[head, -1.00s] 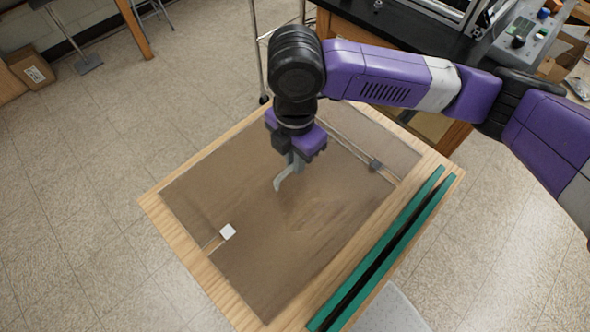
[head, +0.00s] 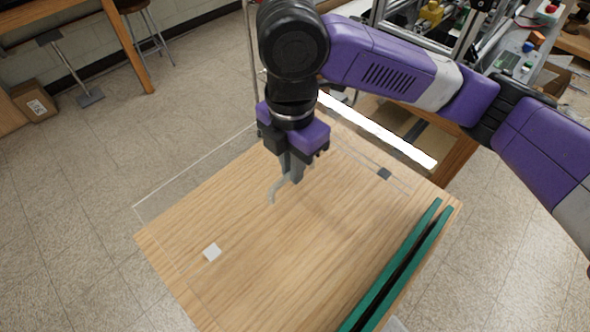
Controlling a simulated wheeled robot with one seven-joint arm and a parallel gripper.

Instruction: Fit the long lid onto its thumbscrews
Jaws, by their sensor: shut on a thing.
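The long lid appears as a large clear sheet (head: 190,168), with thin pale edges and the wooden top showing through it. Its left corner sticks out past the tabletop's edge, so it seems raised above the wood. My gripper (head: 284,184) is in the middle of the head view, pointing down over the sheet. It is shut on the lid, but the exact grip is hard to see because the sheet is transparent. A white square (head: 212,252) and a dark square (head: 384,173) show at opposite sides of the sheet. I cannot make out any thumbscrews.
The wooden tabletop (head: 250,285) lies under the sheet. Two long green bars (head: 405,262) with a dark gap between them stand along its right side. A bright white strip (head: 380,132) shows at the back right. A bench with equipment (head: 440,40) stands behind; open floor lies left.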

